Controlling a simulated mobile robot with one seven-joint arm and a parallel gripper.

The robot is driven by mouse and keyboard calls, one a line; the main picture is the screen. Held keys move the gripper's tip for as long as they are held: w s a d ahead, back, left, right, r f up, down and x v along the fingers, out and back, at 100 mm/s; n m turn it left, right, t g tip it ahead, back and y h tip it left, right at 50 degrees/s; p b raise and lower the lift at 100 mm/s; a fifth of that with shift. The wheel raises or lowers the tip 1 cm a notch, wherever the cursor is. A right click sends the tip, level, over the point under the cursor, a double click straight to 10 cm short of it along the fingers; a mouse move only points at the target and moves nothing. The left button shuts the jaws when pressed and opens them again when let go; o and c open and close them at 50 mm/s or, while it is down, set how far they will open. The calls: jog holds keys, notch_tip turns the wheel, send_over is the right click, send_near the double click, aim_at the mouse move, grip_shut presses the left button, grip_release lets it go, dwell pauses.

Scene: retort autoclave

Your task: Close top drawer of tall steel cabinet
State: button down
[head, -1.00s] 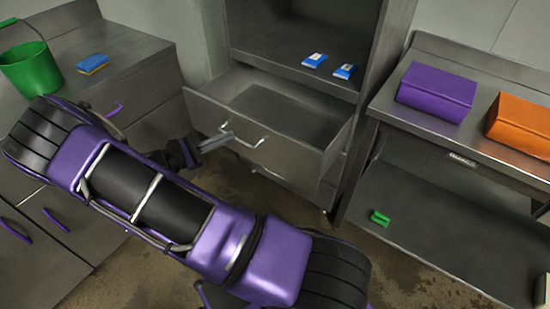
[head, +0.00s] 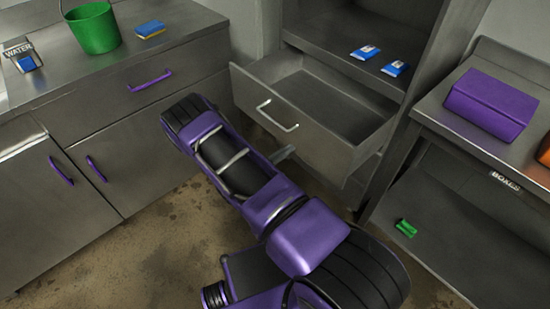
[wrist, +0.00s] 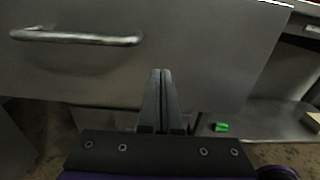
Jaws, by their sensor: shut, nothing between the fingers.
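The tall steel cabinet (head: 440,75) stands at the upper right of centre in the head view. Its top drawer (head: 325,145) is pulled out and looks empty inside. The drawer's bar handle (head: 277,115) is on the left part of the front, and the handle also shows at upper left in the wrist view (wrist: 75,38). My gripper (wrist: 161,72) is shut and empty, its fingertips in front of the drawer front, right of the handle and lower. In the head view my gripper (head: 283,153) is partly hidden behind my arm. I cannot tell whether the fingertips touch the drawer.
Two blue packets (head: 380,60) lie on the shelf above the drawer. A steel counter (head: 110,80) with a green bucket (head: 93,28) and sponge (head: 150,29) is at left. A bench (head: 430,115) with a purple box (head: 490,104) is at right. A green item (head: 406,228) lies on its lower shelf.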

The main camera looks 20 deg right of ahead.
aim_at(304, 139)
jog(key=x, duration=0.5)
jog(key=shift+d, duration=0.1)
dwell(0.3)
